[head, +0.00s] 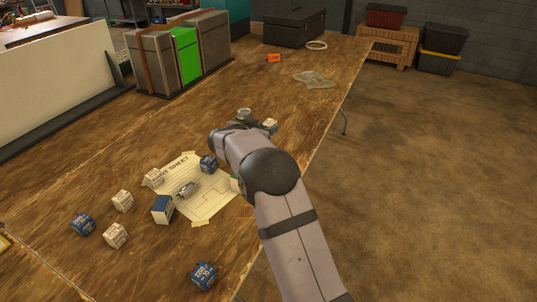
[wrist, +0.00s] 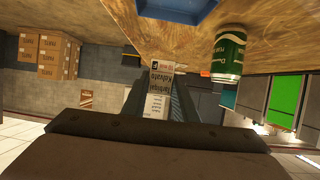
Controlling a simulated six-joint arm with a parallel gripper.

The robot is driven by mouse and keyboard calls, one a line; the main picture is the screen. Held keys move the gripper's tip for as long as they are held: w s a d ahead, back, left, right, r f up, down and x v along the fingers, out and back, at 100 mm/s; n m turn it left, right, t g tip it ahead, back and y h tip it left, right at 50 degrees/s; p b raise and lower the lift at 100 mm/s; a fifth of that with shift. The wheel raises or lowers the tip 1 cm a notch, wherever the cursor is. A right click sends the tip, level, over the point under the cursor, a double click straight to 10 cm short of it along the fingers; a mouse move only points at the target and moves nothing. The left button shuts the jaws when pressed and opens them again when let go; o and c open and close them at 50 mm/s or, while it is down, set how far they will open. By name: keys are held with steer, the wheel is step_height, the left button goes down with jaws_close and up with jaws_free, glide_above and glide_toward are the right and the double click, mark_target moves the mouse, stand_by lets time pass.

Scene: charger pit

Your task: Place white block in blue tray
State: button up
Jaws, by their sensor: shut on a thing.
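My gripper (wrist: 158,82) is shut on a white block (wrist: 158,92) with dark printed text and a small red mark; the block sits between the two fingers in the wrist view. In the head view a pale block (head: 270,125) shows just past the end of my arm; I cannot tell for certain that it is the held one. Part of a blue tray (wrist: 180,10) shows at the top edge of the wrist view, on the wooden table, apart from the block. I cannot make out the tray in the head view, where my arm covers part of the table.
A green can (wrist: 229,52) stands near the tray. White blocks (head: 122,201) and blue blocks (head: 83,224) lie scattered around a paper sheet (head: 208,205) with a small metallic item (head: 188,189). Grey and green cases (head: 185,55) stand at the back left.

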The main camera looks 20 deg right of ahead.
steer(key=shift+a+n+t, duration=0.1)
steer(key=shift+n+t, duration=0.2)
steer(key=shift+f+b, duration=1)
steer(key=shift+f, duration=4.1)
steer(key=shift+f, duration=0.1)
steer(key=o, duration=1.1)
steer(key=shift+c, duration=0.2)
steer(key=shift+s+a+r+y, duration=0.3)
steer(key=shift+a+r, duration=0.05)
steer(key=shift+a, duration=0.05)
steer(key=v, duration=1.1)
steer(key=shift+f, duration=0.1)
steer(key=shift+p, duration=0.35)
